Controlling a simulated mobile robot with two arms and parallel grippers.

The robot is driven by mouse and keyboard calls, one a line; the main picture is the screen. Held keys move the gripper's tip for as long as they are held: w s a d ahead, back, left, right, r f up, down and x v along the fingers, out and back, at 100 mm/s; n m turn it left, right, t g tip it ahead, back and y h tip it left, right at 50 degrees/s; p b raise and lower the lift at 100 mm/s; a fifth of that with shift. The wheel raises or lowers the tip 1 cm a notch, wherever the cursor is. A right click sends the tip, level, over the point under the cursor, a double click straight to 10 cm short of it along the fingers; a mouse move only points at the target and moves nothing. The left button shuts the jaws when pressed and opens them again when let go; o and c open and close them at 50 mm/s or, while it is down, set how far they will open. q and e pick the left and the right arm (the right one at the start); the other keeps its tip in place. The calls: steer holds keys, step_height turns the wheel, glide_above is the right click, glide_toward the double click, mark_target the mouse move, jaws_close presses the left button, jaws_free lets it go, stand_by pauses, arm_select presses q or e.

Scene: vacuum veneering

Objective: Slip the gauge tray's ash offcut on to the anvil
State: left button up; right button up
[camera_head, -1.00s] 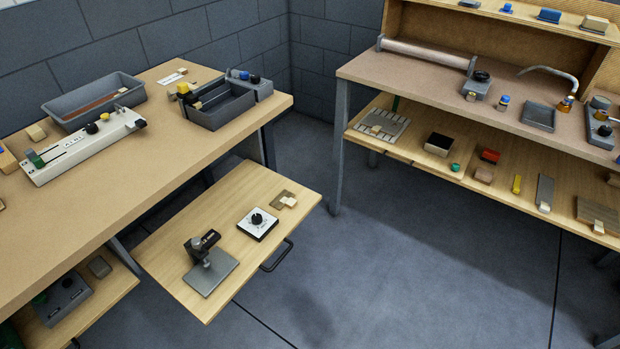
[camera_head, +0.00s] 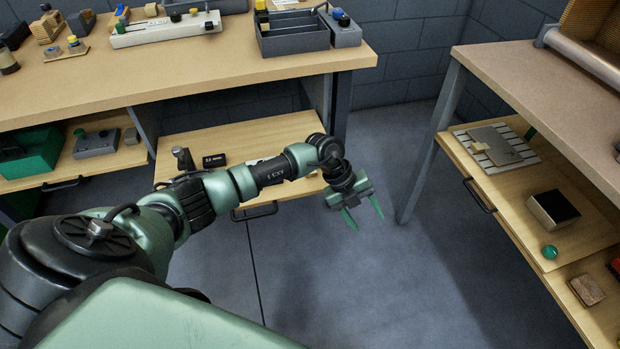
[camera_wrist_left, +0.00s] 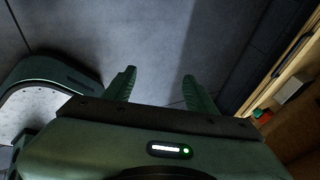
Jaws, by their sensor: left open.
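The pull-out wooden tray (camera_head: 235,138) under the left bench carries the gauge (camera_head: 183,160), of which a dark upright part and a black piece show. My left arm crosses in front of this tray. It hides most of the gauge and its anvil, and I cannot make out the ash offcut. My left gripper (camera_head: 365,215) is open and empty, over the floor just right of the tray's front edge. In the left wrist view its two green fingers (camera_wrist_left: 158,75) are apart with only grey floor between them. My right gripper is not in view.
A dark handle (camera_head: 255,212) runs along the tray's front. The left bench top (camera_head: 200,75) overhangs the tray. The right bench's lower shelf (camera_head: 560,185) holds a slatted rack, a dark-topped block and a green knob. Floor between the benches is clear.

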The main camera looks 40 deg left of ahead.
arm_select(q)
steer(key=w+a+r+y+b, duration=0.1)
steer(key=a+r+y, duration=0.2)
steer(key=a, duration=0.3)
steer(key=w+a+r+n+t+y+b, duration=0.1)
steer(key=a+r+y, duration=0.15)
steer(key=a, duration=0.35)
steer(key=w+a+r+y+b, duration=0.1)
steer(key=w+a+r+y, duration=0.1)
steer(key=a+y, duration=0.3)
steer(key=shift+t+h, duration=0.3)
steer(key=shift+h, duration=0.15)
steer(key=x, duration=0.3)
steer(key=a+x, duration=0.1)
steer(key=x, duration=0.2)
steer(key=shift+s+f, duration=0.15)
steer(key=shift+f, duration=0.05)
steer(key=shift+a+f, duration=0.2)
steer(key=shift+f, duration=0.25)
jaws_close()
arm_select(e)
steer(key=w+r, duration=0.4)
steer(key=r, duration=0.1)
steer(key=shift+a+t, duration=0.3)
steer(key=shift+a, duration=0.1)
